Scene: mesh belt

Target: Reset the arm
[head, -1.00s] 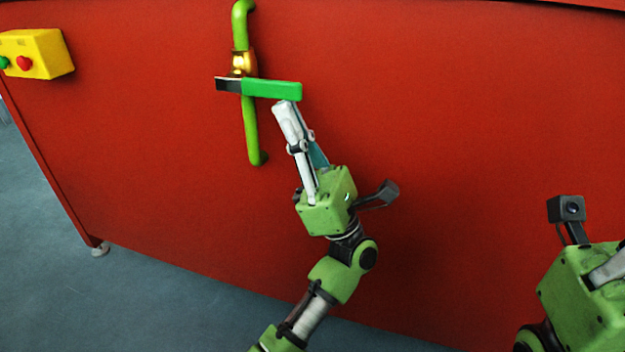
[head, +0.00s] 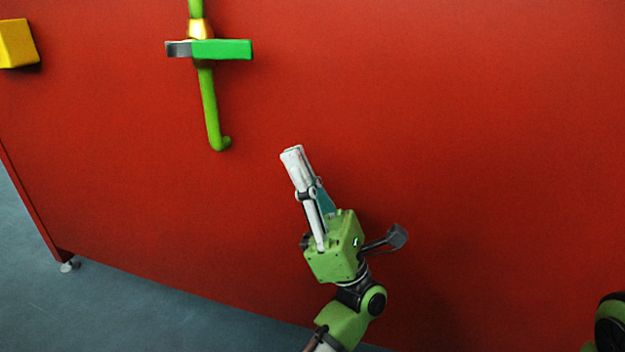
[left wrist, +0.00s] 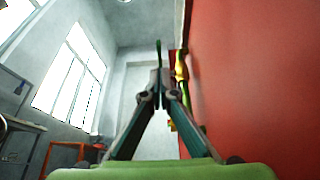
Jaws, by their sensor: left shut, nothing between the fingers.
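My left gripper (head: 291,153) is shut and empty in the head view. It stands in front of the red panel, below and to the right of the green valve handle (head: 222,49), and apart from it. The handle lies level across a green pipe (head: 209,105) with a brass fitting (head: 199,29). In the left wrist view the closed fingers (left wrist: 160,75) meet at the middle, and part of the yellow-green pipe (left wrist: 180,68) shows just beyond them. My right gripper is not in view; only a dark part of that arm shows at the right edge of the head view.
The red panel (head: 450,130) fills most of the head view and runs close along the right of the left wrist view. A yellow box (head: 17,44) is fixed at its upper left. Grey floor (head: 110,315) shows at lower left. Bright windows (left wrist: 70,75) are at left.

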